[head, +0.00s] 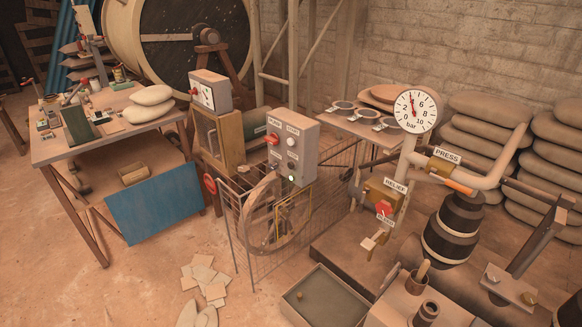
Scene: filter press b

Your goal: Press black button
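A grey control box (294,148) stands on a post near the middle of the head view. The buttons are too small for me to tell which one is black. My gripper is not in view.
A wire mesh guard with a wheel (273,210) stands below the box. A cluttered bench (105,135) is at left, with a grey-faced meter box (210,91) beside it. A gauge (416,111), PRESS pipe and red RELIEF valve (384,209) are at right.

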